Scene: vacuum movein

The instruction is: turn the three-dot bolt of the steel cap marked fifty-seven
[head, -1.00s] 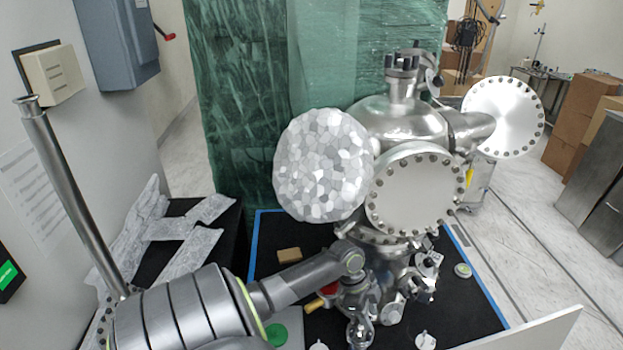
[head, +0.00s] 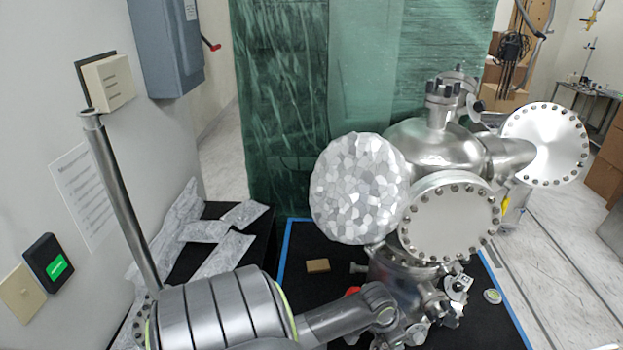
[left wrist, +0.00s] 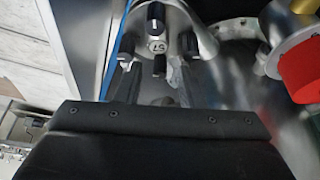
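The steel cap marked 57 (left wrist: 157,45) is in the upper middle of the left wrist view, with several dark bolts around its label. One bolt (left wrist: 155,17) is beyond the label and another (left wrist: 159,66) is on the near side. The dots on the bolts are too small to read. My left gripper (left wrist: 152,78) has its two fingers apart, one to each side of the near bolt. I cannot tell whether they touch any bolt. In the head view my left arm reaches low to the chamber's base, and its gripper is not clearly visible. My right gripper is in neither view.
The steel chamber (head: 418,135) has large round flanges (head: 449,220) and a faceted disc (head: 360,188). It stands on a black mat edged with blue tape. A small brown block (head: 317,265) lies left of it. A red knob (left wrist: 302,72) is close on the right.

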